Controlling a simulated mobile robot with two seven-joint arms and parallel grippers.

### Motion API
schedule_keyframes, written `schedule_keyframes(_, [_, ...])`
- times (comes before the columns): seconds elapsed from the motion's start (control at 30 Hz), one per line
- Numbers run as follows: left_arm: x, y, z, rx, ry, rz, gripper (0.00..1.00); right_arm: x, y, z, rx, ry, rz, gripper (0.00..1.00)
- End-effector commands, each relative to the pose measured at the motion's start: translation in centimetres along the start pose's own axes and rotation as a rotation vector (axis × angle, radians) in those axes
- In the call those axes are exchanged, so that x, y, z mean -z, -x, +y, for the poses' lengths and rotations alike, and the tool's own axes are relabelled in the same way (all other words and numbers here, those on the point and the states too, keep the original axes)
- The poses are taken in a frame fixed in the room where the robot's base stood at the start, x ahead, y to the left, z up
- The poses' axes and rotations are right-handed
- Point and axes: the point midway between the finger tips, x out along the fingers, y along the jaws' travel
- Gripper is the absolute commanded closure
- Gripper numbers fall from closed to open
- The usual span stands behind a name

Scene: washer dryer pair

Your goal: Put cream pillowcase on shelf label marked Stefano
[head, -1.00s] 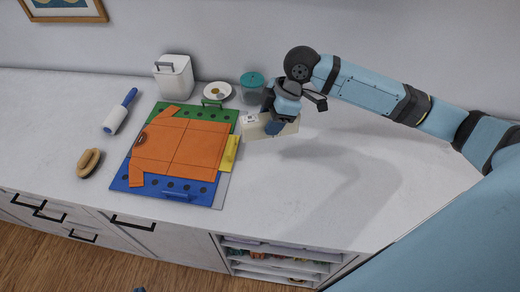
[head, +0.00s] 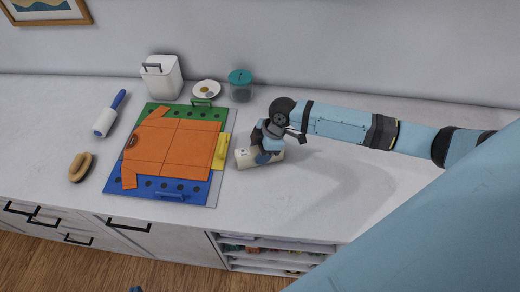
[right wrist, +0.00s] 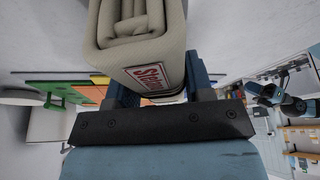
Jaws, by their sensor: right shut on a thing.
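The cream pillowcase (head: 246,159) is folded into a thick bundle. In the right wrist view the pillowcase (right wrist: 135,42) shows its rolled layers and a red-bordered label (right wrist: 150,77) reading "Stefano", partly cut off. My right gripper (head: 264,151) is shut on the pillowcase, at or just above the countertop, right of the folding board. Its two fingers (right wrist: 160,88) sit on either side of the bundle. The open shelf unit (head: 273,264) below the counter front holds several colourful items; its labels are not readable. Only a tip of my left gripper (head: 135,289) shows at the bottom edge.
A folding board (head: 195,192) with an orange garment (head: 180,150) lies left of my right gripper. The countertop (head: 410,160) right of my gripper is clear.

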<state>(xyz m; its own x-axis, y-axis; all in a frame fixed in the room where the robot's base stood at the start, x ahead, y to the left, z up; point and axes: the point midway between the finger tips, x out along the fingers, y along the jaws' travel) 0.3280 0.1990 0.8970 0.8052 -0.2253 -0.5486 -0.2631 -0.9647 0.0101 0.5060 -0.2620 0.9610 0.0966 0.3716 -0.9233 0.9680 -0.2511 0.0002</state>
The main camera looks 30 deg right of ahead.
Motion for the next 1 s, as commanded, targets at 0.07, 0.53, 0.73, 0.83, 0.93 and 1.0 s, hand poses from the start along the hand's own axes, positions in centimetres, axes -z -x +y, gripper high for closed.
schedule_keyframes(0.07, [0.0, 0.0, 0.0, 0.000, 0.000, 0.000, 1.00, 0.0, 0.1, 0.0, -0.001, 0.000, 0.000, 0.78])
schedule_keyframes(0.53, [-0.1, 0.0, 0.0, 0.000, 0.001, 0.000, 1.00, -0.1, -0.2, 0.0, 0.000, 0.000, 0.000, 0.27])
schedule_keyframes(0.73, [-0.1, 0.0, 0.0, 0.000, 0.001, -0.001, 1.00, 0.0, 0.4, 0.1, -0.001, 0.001, 0.000, 0.27])
schedule_keyframes(0.83, [-0.3, -0.1, 0.0, -0.001, 0.001, -0.001, 1.00, -0.1, 1.7, 0.1, -0.001, 0.002, -0.001, 0.27])
schedule_keyframes(0.93, [-0.5, -0.3, 0.1, -0.001, 0.001, -0.002, 1.00, -0.1, 3.8, 0.1, -0.004, 0.002, -0.001, 0.27])
schedule_keyframes(1.0, [-0.7, -0.4, 0.1, -0.002, 0.002, -0.003, 1.00, -0.1, 5.3, 0.1, -0.004, 0.002, -0.001, 0.27])
